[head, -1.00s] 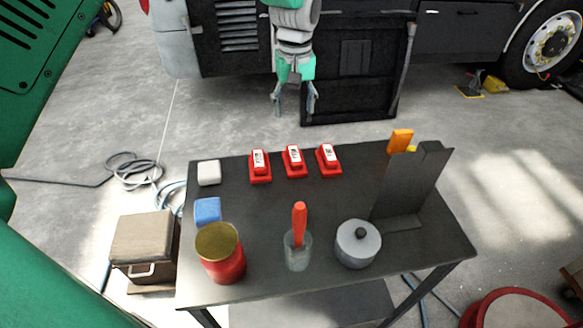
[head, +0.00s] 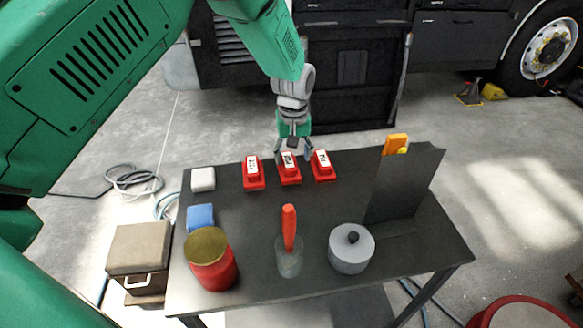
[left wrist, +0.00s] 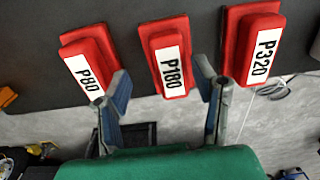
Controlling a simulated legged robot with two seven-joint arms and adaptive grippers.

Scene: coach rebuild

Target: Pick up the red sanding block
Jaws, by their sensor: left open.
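Three red sanding blocks with white labels stand in a row at the table's far edge. The left wrist view reads P80 (left wrist: 90,65), P180 (left wrist: 169,62) and P320 (left wrist: 253,45). In the head view the row shows as a left block (head: 253,174), a middle block (head: 289,170) and a right block (head: 323,167). My left gripper (head: 293,153) is open and empty, pointing down at the far side of the middle block. In the left wrist view its fingers (left wrist: 163,84) straddle the near end of P180 in the picture; contact cannot be told. My right gripper is out of view.
The dark table (head: 310,215) also holds a white block (head: 203,179), blue block (head: 200,217), red can (head: 211,262), clear cup (head: 289,258) with a red-handled tool, grey lidded pot (head: 351,250) and upright dark plate (head: 405,180).

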